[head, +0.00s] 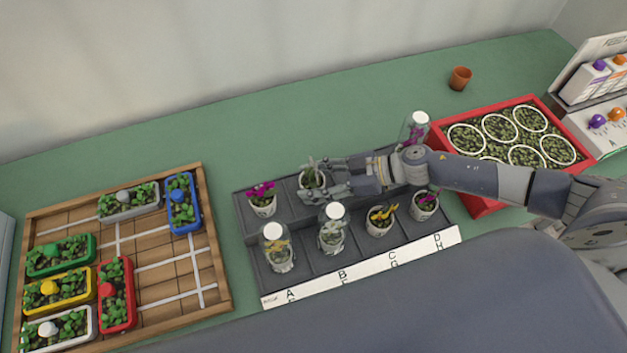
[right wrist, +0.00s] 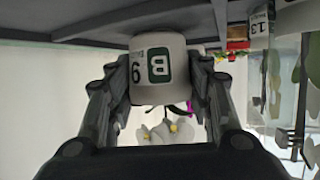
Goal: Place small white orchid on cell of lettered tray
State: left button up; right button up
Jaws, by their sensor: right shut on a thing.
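The small white orchid shows in the right wrist view as white blooms with yellow centres (right wrist: 163,132), in a white pot (right wrist: 158,70) marked B and 6. That view is upside down. My right gripper (right wrist: 165,88) is shut on the pot, one finger on each side. In the head view the pot (head: 311,182) and the right gripper (head: 328,181) are over the second back cell from the left of the grey lettered tray (head: 303,266). The pot's base is at or just above the cell floor; I cannot tell if it touches. My left gripper is not in view.
A magenta orchid (head: 263,203) stands to the left. The front row has a covered yellow orchid (head: 277,250), another covered pot (head: 333,232), an open yellow orchid (head: 380,220) and a magenta one (head: 424,206). A tall clear cover (head: 416,126) stands behind my arm. A red crate (head: 480,208) is right.

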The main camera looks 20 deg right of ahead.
jog(key=shift+f, duration=0.2)
jog(key=o, duration=1.3)
jog(key=shift+r, duration=0.2)
jog(key=b+v, duration=0.2)
jog(key=v, duration=0.8)
jog(key=shift+s+d+r+b, duration=0.1)
jog(key=shift+d+b, duration=0.2)
jog(key=shift+d, duration=0.1)
jog(key=shift+s+d+r, duration=0.2)
jog(key=shift+d+r, duration=0.15)
jog(key=shift+d, duration=0.1)
